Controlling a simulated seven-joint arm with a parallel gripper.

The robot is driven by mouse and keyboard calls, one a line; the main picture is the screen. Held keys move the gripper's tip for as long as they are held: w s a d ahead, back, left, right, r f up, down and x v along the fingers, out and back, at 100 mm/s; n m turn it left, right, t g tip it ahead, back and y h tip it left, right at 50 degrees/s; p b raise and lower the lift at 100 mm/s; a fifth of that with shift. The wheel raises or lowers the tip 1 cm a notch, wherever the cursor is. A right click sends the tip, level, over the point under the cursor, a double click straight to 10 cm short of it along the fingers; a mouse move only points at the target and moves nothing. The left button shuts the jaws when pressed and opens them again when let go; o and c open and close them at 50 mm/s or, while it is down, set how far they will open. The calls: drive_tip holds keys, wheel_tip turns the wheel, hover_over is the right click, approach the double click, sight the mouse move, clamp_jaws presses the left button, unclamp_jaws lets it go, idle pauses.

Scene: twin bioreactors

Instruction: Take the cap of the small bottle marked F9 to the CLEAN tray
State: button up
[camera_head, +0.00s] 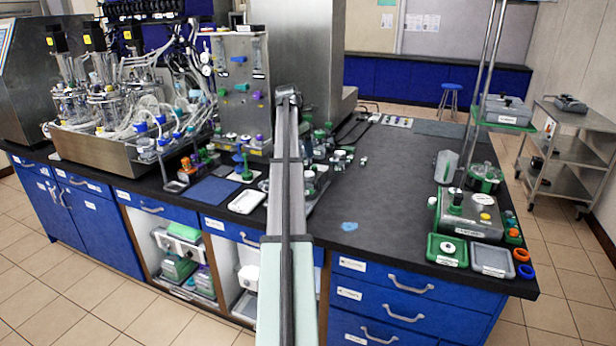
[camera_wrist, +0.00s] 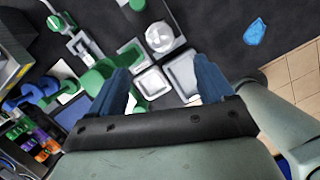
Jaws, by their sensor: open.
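My gripper (camera_wrist: 163,88) is open in the wrist view, its two blue fingers apart above the bench with nothing clearly held between them. In the head view my arm hides the gripper. Two small pale trays lie beyond the fingers in the wrist view, a left one (camera_wrist: 152,83) and a right one (camera_wrist: 184,72); I cannot read a CLEAN mark on either. A round silver-white lid or cap (camera_wrist: 159,37) sits just beyond them. Small white-topped items (camera_head: 340,158) stand right of my arm in the head view. No F9 mark is legible, so I cannot single out that bottle.
Green labware (camera_wrist: 97,78) lies close to the left finger. A blue patch (camera_head: 349,226) lies on the otherwise clear black bench right of my arm. A green tray (camera_head: 447,250) and a grey tray (camera_head: 493,260) stand at the right front. Tubed glass vessels (camera_head: 105,105) crowd the left.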

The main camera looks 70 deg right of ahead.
hover_over(308, 174)
drive_tip(key=w+a, duration=0.1)
drive_tip(key=a, duration=0.1)
drive_tip(key=x, duration=0.3)
drive_tip(key=a+x, duration=0.1)
drive_tip(key=x, duration=0.1)
drive_tip(key=shift+w+f, duration=0.3)
drive_tip(key=shift+f, duration=0.25)
drive_tip(key=shift+d+x, duration=0.2)
drive_tip(key=shift+x, duration=2.4)
drive_tip(key=shift+s, duration=0.1)
drive_tip(key=shift+c, duration=0.4)
drive_tip(key=c, duration=1)
